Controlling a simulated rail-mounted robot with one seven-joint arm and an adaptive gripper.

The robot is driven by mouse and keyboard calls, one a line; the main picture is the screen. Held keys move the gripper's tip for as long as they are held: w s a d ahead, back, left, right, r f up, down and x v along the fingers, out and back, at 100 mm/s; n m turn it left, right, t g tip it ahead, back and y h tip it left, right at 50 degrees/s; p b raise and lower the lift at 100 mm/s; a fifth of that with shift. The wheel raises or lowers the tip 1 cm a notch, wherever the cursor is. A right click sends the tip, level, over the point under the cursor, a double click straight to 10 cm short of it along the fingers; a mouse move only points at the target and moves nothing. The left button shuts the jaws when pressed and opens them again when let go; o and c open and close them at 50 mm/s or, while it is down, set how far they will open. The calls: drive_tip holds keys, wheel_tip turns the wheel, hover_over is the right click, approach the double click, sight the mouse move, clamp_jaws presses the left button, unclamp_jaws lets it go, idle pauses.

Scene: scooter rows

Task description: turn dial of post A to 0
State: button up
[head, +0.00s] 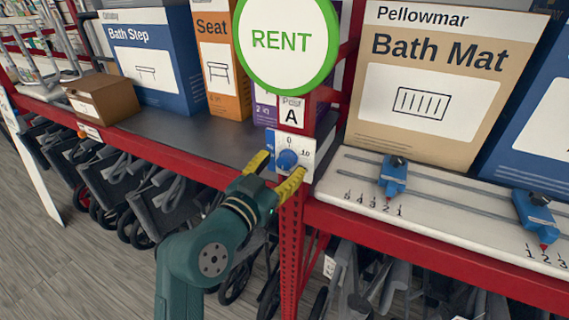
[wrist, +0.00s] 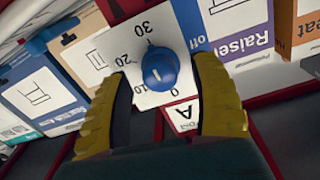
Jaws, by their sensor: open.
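The blue dial (head: 288,160) sits on a white plate (head: 307,146) on the red post, under the "Post A" label (head: 291,113). The plate shows 0 at the top and 10 at the right in the head view. In the wrist view the plate is turned and 0, 10, 20 and 30 run around the dial (wrist: 160,68).
A round RENT sign (head: 283,40) hangs above the post. Blue sliders (head: 393,178) on rails stand to the right, before a Bath Mat box (head: 440,75). The red shelf edge (head: 190,165) runs left, with boxes behind it and folded scooters below.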

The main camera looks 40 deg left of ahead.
drive_tip(key=shift+x, duration=0.85)
drive_tip(key=shift+s+f, duration=0.1)
clamp_jaws()
